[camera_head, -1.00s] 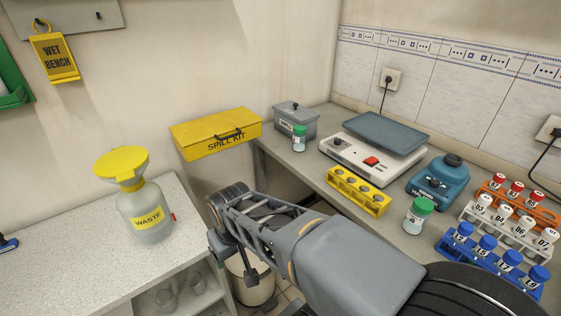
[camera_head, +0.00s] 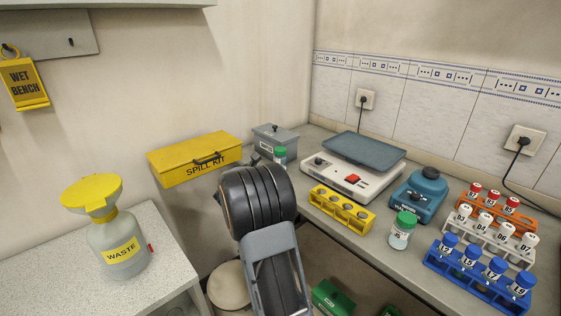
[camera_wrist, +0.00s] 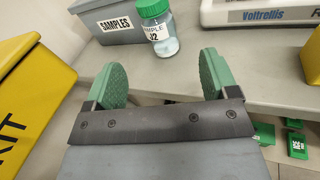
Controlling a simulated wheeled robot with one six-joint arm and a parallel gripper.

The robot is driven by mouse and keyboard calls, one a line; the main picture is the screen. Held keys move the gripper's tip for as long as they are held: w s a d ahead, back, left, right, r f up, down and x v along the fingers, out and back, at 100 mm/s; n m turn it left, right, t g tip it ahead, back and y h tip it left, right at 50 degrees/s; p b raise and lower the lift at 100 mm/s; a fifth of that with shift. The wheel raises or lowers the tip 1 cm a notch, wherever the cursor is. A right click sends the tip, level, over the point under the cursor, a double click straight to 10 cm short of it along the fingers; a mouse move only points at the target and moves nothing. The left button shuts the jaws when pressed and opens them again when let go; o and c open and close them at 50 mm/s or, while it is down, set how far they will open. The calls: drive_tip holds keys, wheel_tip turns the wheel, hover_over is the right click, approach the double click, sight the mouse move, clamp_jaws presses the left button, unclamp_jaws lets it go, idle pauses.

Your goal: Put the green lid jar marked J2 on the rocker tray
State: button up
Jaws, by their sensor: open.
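The green-lidded jar (camera_wrist: 159,34) marked J2 stands upright on the bench in the wrist view, beside a grey SAMPLES box. In the head view the jar (camera_head: 280,154) is at the back, its lower part hidden by my arm. My gripper (camera_wrist: 161,79) is open and empty, its green finger pads apart. The jar is beyond the gap between them, not touching. The rocker has a blue-grey tray (camera_head: 364,146), empty, on a white body (camera_head: 350,178) with a red switch, right of the jar.
A second green-lidded jar (camera_head: 402,230) stands nearer on the bench, by a yellow rack (camera_head: 341,209) and a blue mixer (camera_head: 419,193). Tube racks (camera_head: 478,276) stand at right. The grey SAMPLES box (camera_wrist: 113,22) and yellow spill kit (camera_wrist: 28,85) flank the jar's left.

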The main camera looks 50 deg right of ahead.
sight(278, 152)
drive_tip(key=shift+n+t, duration=0.5)
drive_tip(key=shift+n, duration=0.4)
drive_tip(key=x, duration=0.3)
drive_tip(key=r+x, duration=0.1)
drive_tip(key=x, duration=0.4)
drive_tip(key=shift+w+d+r, duration=0.15)
drive_tip(key=shift+w+d, duration=0.05)
drive_tip(key=shift+w, duration=0.15)
drive_tip(key=shift+s+r+p+x, duration=0.15)
drive_tip(key=shift+p+x, duration=0.2)
drive_tip(key=shift+x, duration=0.95)
drive_tip(key=shift+s+r+p+x, duration=0.15)
drive_tip(key=shift+p+x, duration=0.15)
drive_tip(key=shift+x, duration=1.05)
drive_tip(key=shift+d+f, duration=0.1)
drive_tip(key=shift+c, duration=0.2)
drive_tip(key=c, duration=1)
drive_tip(key=shift+c, duration=0.8)
